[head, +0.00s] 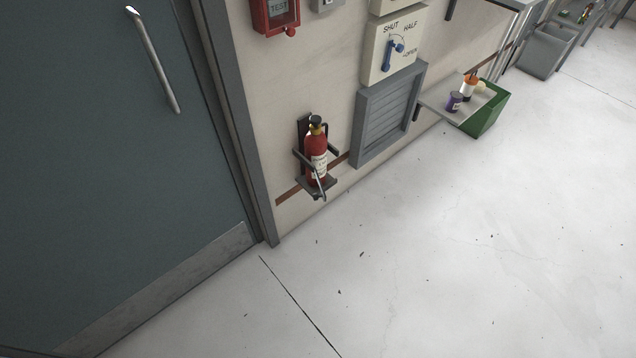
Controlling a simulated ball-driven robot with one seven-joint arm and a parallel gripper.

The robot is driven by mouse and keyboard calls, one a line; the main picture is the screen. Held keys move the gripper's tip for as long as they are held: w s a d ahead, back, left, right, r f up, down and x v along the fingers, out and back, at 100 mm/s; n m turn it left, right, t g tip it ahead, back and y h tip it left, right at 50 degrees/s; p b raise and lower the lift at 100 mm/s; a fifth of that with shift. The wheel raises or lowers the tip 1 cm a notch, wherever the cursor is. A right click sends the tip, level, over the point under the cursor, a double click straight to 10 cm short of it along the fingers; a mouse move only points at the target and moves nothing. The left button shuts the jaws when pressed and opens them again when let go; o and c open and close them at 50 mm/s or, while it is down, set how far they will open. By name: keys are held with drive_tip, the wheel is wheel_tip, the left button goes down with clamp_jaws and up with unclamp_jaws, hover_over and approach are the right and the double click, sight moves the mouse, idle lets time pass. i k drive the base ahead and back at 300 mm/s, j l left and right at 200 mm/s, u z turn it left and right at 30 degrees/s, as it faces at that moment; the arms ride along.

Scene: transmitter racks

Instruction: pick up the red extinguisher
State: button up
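The red extinguisher (316,150) stands upright in a dark wall bracket (304,164), low on the wall right of the door. It has a pale label, a yellow collar and a black top. Bracket arms pass around its body and partly cover it. My gripper does not show in the head view.
A grey-blue door (100,170) with a long handle fills the left. A louvred vent (388,116) and a shut/half/open lever panel (394,46) are on the wall. A small shelf (436,101) juts out near a green bin (487,114). The floor in front is clear.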

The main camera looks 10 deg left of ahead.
sight(315, 141)
drive_tip(key=i+u, duration=0.15)
drive_tip(key=u, duration=0.25)
drive_tip(key=i+u, duration=0.1)
drive_tip(key=u, duration=0.25)
drive_tip(key=i+l+u, duration=0.1)
drive_tip(key=u, duration=0.3)
drive_tip(key=i+l+u, duration=0.1)
drive_tip(key=i+l, duration=0.15)
drive_tip(key=i+l+u, duration=0.1)
drive_tip(key=l, duration=0.25)
drive_tip(key=i+l+u, duration=0.1)
drive_tip(key=i+l, duration=0.25)
drive_tip(key=i+l+u, duration=0.1)
drive_tip(key=l, duration=0.25)
drive_tip(key=i+l+u, duration=0.1)
drive_tip(key=i+l, duration=0.2)
drive_tip(key=i+l+u, duration=0.1)
drive_tip(key=l, duration=0.3)
drive_tip(key=i, duration=0.05)
